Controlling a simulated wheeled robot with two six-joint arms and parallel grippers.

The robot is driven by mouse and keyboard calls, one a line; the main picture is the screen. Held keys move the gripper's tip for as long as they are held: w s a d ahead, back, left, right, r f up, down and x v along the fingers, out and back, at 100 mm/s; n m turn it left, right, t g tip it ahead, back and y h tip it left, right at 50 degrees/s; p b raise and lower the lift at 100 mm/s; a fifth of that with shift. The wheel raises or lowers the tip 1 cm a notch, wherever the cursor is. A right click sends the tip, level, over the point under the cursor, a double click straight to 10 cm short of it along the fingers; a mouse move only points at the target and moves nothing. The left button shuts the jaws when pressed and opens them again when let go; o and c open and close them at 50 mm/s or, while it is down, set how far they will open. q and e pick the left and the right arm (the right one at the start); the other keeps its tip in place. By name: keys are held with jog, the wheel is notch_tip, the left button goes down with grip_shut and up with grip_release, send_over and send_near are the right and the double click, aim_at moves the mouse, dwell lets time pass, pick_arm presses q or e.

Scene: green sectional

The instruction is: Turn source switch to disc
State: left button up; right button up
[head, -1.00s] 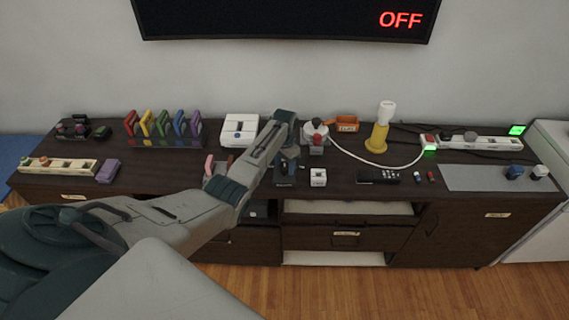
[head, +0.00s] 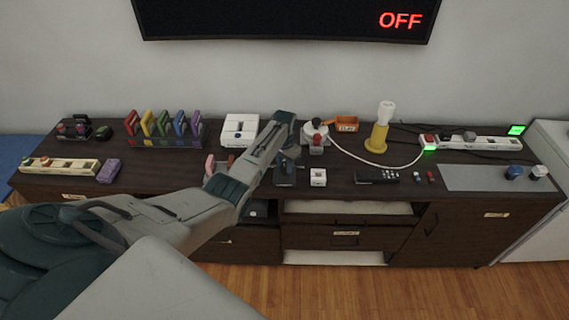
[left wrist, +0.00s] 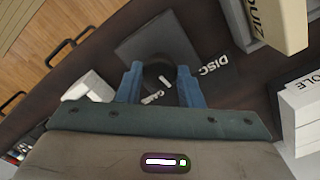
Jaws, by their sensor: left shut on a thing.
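The source switch is a dark plate (left wrist: 135,45) with a round dark knob (left wrist: 157,72), seen from above in the left wrist view. The word DISC is printed to the right of the knob and GAME below it. A short white mark on the knob lies between the two words. My left gripper (left wrist: 158,83) has a blue finger on either side of the knob and is shut on it. In the head view, the left gripper (head: 284,162) stands over the switch plate (head: 285,182), and its fingers hide much of the knob. My right gripper is not in view.
A small white box (head: 318,178) stands just right of the switch. A white box (head: 240,129) and a row of colored handles (head: 165,128) are behind and left. A black remote (head: 377,177) lies farther right. The screen (head: 285,15) above reads OFF.

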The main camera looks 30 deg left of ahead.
aim_at(285, 167)
pick_arm(q)
jog(key=n+p, duration=0.1)
jog(key=n, duration=0.3)
jog(key=shift+r+p, duration=0.1)
jog(key=shift+p, duration=0.3)
jog(key=shift+n+p, duration=0.5)
jog(key=shift+n, duration=1.5)
jog(key=o, duration=1)
jog(key=shift+c, duration=0.2)
notch_tip(285, 167, up, 11)
jog(key=b, duration=0.1)
jog(key=shift+f, duration=0.2)
